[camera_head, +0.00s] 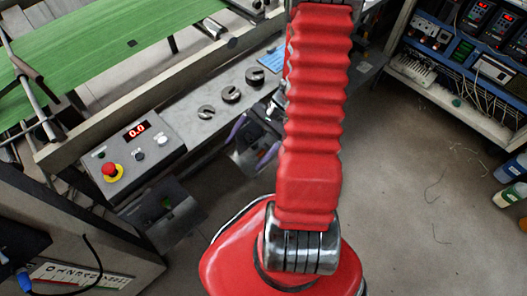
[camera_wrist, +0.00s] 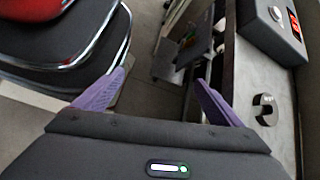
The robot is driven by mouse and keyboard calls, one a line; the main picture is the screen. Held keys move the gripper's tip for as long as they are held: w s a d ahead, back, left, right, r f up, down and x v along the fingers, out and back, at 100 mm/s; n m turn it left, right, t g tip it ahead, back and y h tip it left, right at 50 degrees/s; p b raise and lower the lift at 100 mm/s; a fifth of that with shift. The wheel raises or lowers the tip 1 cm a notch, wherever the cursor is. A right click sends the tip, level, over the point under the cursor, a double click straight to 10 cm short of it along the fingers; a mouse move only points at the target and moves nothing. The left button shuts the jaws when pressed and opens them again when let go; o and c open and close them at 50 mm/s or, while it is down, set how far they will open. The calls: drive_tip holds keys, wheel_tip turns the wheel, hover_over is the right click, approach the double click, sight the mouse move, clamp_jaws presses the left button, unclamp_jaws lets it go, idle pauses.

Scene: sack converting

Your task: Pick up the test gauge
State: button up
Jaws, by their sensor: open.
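I cannot tell for sure which thing is the test gauge. Several dark, round, slotted pieces lie in a row on the grey ledge; the nearest slotted piece (camera_head: 206,112) sits beside the control box, with a middle piece (camera_head: 230,94) and a far piece (camera_head: 256,76) beyond it. One slotted piece (camera_wrist: 265,109) shows in the wrist view, right of my gripper. My gripper (camera_head: 254,143) has purple fingers and is beside the ledge, partly hidden by my red arm. In the wrist view my gripper (camera_wrist: 159,78) is open, with nothing between the fingers.
The grey ledge (camera_head: 190,140) carries a control box (camera_head: 137,152) with a red knob and a display reading 0.0. A green belt (camera_head: 110,45) runs behind it. A rack of electrical gear (camera_head: 470,55) stands at the right. Floor between is mostly clear.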

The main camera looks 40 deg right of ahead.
drive_tip(key=w+d+f+m+t+y, duration=0.25)
drive_tip(key=f+m+t, duration=0.2)
drive_tip(key=f, duration=0.25)
drive_tip(key=m+t+h, duration=0.8)
drive_tip(key=m+h, duration=0.4)
drive_tip(key=m, duration=0.3)
approach(261, 153)
drive_tip(key=r+v, duration=0.1)
drive_tip(key=v, duration=0.3)
drive_tip(key=shift+w+d+f, duration=0.1)
drive_tip(key=shift+f, duration=0.1)
drive_tip(key=shift+w, duration=0.15)
drive_tip(key=x, duration=0.7)
drive_tip(key=shift+w, duration=0.15)
drive_tip(key=shift+w+f, duration=0.3)
drive_tip(key=shift+w, duration=0.25)
